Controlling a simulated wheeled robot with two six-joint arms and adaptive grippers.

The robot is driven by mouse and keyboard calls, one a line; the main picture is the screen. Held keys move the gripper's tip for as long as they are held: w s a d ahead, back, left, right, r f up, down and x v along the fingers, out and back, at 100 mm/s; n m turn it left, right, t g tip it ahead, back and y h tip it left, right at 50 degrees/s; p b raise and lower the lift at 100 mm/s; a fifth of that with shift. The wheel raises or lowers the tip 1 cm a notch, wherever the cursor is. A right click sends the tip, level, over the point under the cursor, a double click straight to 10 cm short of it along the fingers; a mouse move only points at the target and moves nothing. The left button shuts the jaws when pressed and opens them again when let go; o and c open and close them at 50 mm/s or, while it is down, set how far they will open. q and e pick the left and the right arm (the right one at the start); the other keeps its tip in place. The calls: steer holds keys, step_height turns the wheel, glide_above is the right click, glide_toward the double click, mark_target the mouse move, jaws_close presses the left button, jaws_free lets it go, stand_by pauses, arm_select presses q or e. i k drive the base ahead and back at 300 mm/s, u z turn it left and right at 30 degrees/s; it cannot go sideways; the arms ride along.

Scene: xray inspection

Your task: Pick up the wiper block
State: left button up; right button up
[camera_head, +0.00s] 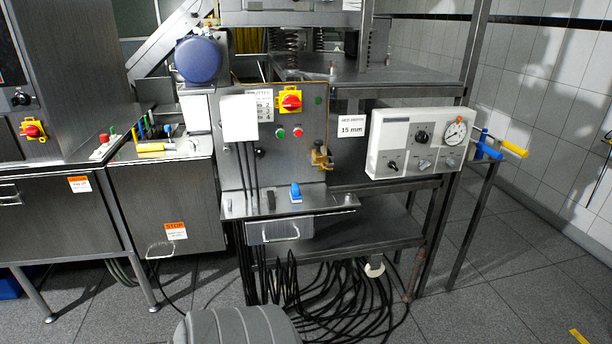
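I cannot tell for certain which object is the wiper block. A small blue piece (295,192) stands on the narrow metal shelf (325,205) below the control panel, near the middle of the view. A yellow piece (150,147) lies on the steel cabinet top at the left, near several small coloured upright items. Neither of my grippers shows in the head view, and nothing is seen touching these pieces.
The control panel (291,140) has a red and yellow switch (290,101). A white gauge box (415,142) is at the right, with blue and yellow handles (500,148) beside it. Black cables (335,305) pile below. Open tiled floor (510,270) lies at the right.

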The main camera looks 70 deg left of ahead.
mark_target(295, 193)
steer(key=u, duration=0.1)
steer(key=i, duration=1.15)
steer(key=u, duration=0.8)
steer(key=i, duration=0.85)
steer(key=u, duration=0.85)
